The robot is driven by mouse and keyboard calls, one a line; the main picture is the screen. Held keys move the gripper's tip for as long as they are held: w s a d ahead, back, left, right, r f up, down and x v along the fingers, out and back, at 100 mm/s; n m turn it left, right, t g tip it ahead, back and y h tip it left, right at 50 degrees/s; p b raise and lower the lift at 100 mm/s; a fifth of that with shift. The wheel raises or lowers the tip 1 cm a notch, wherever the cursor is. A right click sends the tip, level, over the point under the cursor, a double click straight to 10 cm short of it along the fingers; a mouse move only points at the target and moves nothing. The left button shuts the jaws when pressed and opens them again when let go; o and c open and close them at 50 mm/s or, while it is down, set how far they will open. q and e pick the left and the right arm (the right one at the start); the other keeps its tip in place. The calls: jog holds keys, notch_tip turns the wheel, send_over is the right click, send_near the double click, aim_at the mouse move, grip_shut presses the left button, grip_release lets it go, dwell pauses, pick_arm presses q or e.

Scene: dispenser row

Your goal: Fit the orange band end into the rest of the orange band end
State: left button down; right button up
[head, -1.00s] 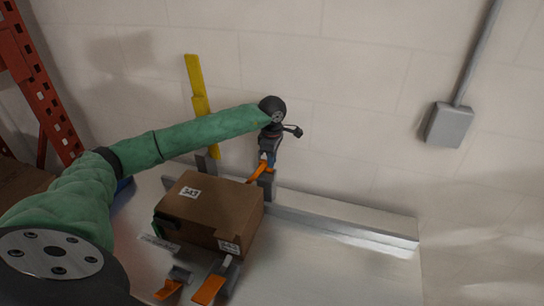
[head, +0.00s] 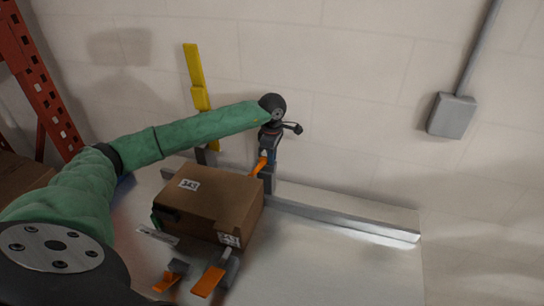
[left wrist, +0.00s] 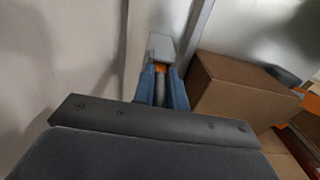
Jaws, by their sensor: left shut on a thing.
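My left gripper (head: 266,157) is by the back wall, its fingers shut on the orange band end (head: 260,166). In the left wrist view the two blue fingertips (left wrist: 161,82) point at a light grey block (left wrist: 160,46), with a little orange (left wrist: 160,68) between them. This block appears to be the rest; in the head view its grey upright (head: 268,180) stands beside the band end at the back rail. The fingers hide most of the contact, so I cannot tell whether the band end is seated. My right gripper is not in view.
A brown carton (head: 210,203) stands just in front of the rail (head: 340,217). Other orange pieces with grey blocks (head: 210,281) (head: 170,279) lie near the front. A yellow upright (head: 195,75) stands behind my arm. The surface to the right is clear.

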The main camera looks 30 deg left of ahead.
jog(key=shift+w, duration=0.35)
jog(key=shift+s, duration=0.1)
pick_arm(q)
jog(key=c, duration=1.3)
grip_release()
jog(key=shift+c, duration=0.2)
jog(key=shift+r, duration=0.1)
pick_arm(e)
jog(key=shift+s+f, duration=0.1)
